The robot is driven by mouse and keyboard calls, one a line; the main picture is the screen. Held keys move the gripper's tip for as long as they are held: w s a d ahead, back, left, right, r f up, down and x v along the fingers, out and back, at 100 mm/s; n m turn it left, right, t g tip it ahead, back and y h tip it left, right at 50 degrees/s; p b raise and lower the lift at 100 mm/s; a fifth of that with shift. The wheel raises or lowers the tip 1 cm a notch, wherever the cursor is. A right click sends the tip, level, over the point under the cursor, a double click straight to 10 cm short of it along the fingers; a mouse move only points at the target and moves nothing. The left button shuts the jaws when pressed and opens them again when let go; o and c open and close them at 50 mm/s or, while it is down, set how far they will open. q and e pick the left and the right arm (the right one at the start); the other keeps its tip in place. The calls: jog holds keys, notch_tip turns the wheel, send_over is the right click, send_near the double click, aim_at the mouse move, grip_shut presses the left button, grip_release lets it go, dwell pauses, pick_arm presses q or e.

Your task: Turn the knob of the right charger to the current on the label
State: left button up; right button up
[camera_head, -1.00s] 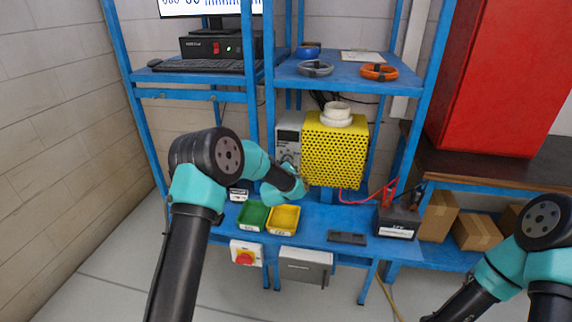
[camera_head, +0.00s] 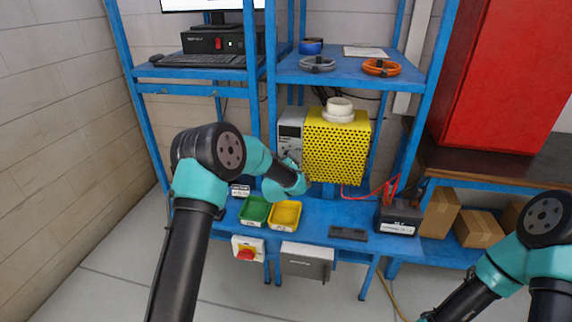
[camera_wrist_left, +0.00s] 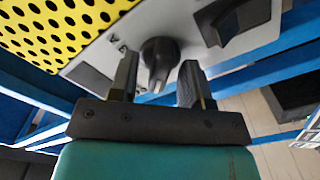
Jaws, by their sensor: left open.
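The charger (camera_head: 291,131) is a grey box with a display, left of a yellow perforated box (camera_head: 337,147) on the blue bench. My left arm reaches to its front and hides its lower part. In the left wrist view, a black round knob (camera_wrist_left: 159,57) with a pale pointer ridge sits on the grey panel. My left gripper (camera_wrist_left: 157,83) is open, its two fingers on either side of the knob with gaps showing. Whether the fingertips reach past it is unclear. The panel marks are unreadable. A black battery (camera_head: 398,217) has a white label, too small to read. My right gripper is out of view.
A black rocker switch (camera_wrist_left: 236,22) sits close beside the knob. Green (camera_head: 254,211) and yellow (camera_head: 285,216) trays lie in front of the charger. Red cables (camera_head: 370,193) run near the battery. A dark flat object (camera_head: 347,234) lies on the bench edge.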

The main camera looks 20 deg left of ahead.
pick_arm(q)
jog(key=shift+s, duration=0.15)
jog(key=s+d, duration=0.1)
jog(key=s, duration=1.6)
jog(key=shift+d, duration=0.2)
jog(key=s+f+m+g+h, duration=0.25)
jog(key=s+f+g, duration=0.35)
jog(key=s+f, duration=0.5)
jog(key=s+f+m+g+h, duration=0.2)
jog(key=s+f+m+g, duration=0.35)
jog(key=f, duration=0.95)
jog(key=s+f+g, duration=0.4)
jog(key=s+g, duration=0.1)
jog(key=s, duration=0.9)
jog(key=shift+s+d+f+g+h, duration=0.15)
jog(key=shift+s+g+h, duration=0.05)
jog(key=shift+g+h, duration=0.15)
